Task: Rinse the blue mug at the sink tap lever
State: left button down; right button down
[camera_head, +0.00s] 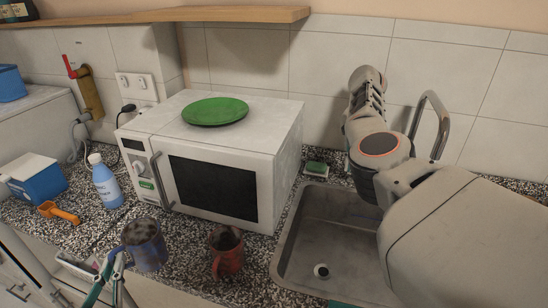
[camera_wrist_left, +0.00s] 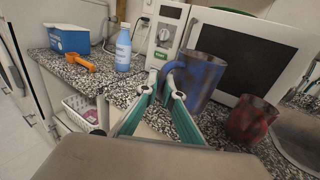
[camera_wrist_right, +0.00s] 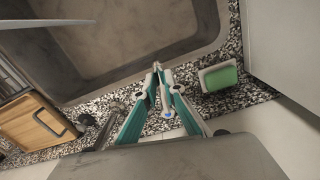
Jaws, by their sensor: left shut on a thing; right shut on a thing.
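The dark-mottled blue mug (camera_head: 150,249) stands upright on the speckled counter in front of the microwave; it also shows in the left wrist view (camera_wrist_left: 203,82). My left gripper (camera_head: 114,262) is shut on the mug's left side, at its handle; its fingertips show there in the left wrist view (camera_wrist_left: 172,82). The metal sink (camera_head: 322,230) is on the right, with the curved tap (camera_head: 434,112) behind it. My right gripper (camera_wrist_right: 160,78) is shut on a slim pale lever with a blue mark (camera_wrist_right: 167,116) behind the sink. My right arm hides these fingertips in the head view. No running water is visible.
A reddish mug (camera_head: 227,254) stands between the blue mug and the sink. The microwave (camera_head: 225,165) carries a green plate (camera_head: 215,111). A blue bottle (camera_head: 106,184) and orange scoop (camera_head: 60,212) are left. A green sponge (camera_wrist_right: 220,78) sits beside the sink.

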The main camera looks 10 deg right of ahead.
dwell(0.3)
jog(key=c, duration=2.1)
grip_release()
jog(key=shift+c, duration=0.2)
notch_tip(320, 180, up, 12)
